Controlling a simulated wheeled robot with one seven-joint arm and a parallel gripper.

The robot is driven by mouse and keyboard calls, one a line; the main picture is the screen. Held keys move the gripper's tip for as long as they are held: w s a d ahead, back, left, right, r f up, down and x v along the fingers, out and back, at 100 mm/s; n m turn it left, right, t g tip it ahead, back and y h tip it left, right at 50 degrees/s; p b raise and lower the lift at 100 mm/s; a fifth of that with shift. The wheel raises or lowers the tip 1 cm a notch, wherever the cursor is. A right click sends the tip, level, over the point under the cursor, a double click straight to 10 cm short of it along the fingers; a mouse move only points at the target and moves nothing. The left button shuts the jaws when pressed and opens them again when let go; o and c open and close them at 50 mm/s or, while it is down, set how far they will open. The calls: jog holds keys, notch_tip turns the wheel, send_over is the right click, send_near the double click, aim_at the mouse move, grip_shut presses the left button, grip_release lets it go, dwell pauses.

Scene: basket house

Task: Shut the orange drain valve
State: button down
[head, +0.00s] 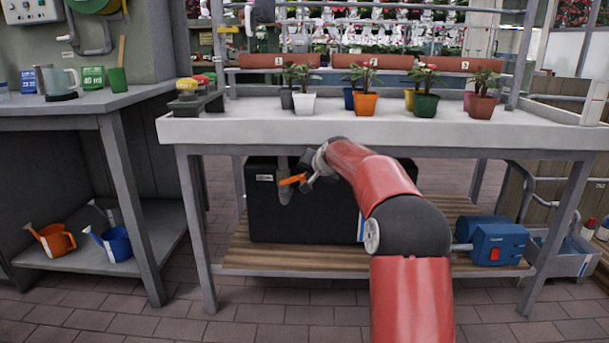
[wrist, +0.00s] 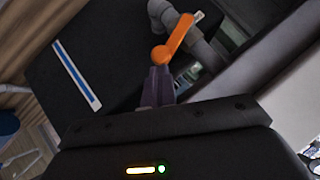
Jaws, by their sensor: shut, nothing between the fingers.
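The orange drain valve handle (head: 292,180) is a small lever on a grey pipe (head: 283,164) in front of the black tank (head: 300,222), under the bench. In the wrist view the orange lever (wrist: 177,38) slants from upper right down to lower left, with the grey pipe (wrist: 203,50) behind it. My gripper (wrist: 160,70) is shut and empty. Its fingertips are right at the lower left end of the lever; I cannot tell whether they touch it. In the head view my red arm reaches in under the bench top, and the fingers are hard to make out there.
The white bench top (head: 390,125) with several potted plants is above the tank. A blue pump box (head: 498,243) sits on the slatted shelf (head: 250,262) at right. A bench leg (head: 195,225) stands left of the tank. Watering cans (head: 117,244) are on the left shelf.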

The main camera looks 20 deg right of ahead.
jog(key=shift+s+d+f+b, duration=0.1)
jog(key=shift+d+f+b, duration=0.15)
jog(key=shift+f+b, duration=0.35)
jog(key=shift+d+f+b, duration=0.2)
jog(key=shift+f+b, duration=0.2)
jog(key=shift+f, duration=0.5)
